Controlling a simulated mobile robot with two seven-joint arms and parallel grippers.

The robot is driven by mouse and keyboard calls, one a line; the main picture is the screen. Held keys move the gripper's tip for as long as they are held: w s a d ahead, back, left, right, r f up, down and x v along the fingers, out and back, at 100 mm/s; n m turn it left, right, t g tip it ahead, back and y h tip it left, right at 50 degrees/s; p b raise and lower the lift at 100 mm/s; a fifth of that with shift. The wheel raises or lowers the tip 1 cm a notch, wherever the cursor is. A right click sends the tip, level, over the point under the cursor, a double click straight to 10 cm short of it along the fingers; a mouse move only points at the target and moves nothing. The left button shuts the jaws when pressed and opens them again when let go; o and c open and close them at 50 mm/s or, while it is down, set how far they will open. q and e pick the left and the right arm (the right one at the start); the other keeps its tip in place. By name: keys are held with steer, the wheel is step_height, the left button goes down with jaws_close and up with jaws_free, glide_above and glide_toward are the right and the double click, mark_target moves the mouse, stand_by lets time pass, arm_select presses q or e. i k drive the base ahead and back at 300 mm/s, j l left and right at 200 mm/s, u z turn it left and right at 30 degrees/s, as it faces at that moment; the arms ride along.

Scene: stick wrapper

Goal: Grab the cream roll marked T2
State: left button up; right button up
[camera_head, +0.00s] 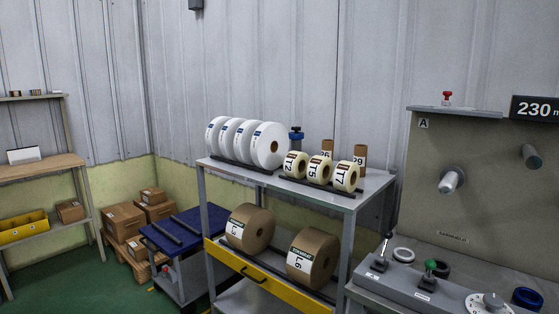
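The cream roll marked T2 (294,164) stands upright on the top shelf of the grey cart (376,184). It is the leftmost of a row of cream rolls in a dark low rack. The cream roll marked T5 (319,169) is just right of it, and the cream roll marked T7 (345,176) is at the right end of the row. Neither of my grippers is in view.
Several large white rolls (268,146) stand left of T2. A blue-topped item (296,136) and brown cores (360,157) stand behind. Brown rolls L3 (249,228) and L6 (312,258) sit on the lower shelf. A machine panel (490,190) is at right; a blue cart (184,232) is at left.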

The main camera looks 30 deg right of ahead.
mark_target(295, 164)
steer(key=i+z, duration=0.2)
steer(key=i, duration=0.2)
steer(key=i+j+z, duration=0.2)
steer(key=i, duration=0.15)
steer(key=i+j+z, duration=0.25)
steer(key=i, duration=0.15)
steer(key=i+j+z, duration=0.2)
steer(key=z, duration=0.2)
steer(key=i+j+z, duration=0.85)
steer(key=j+z, duration=0.25)
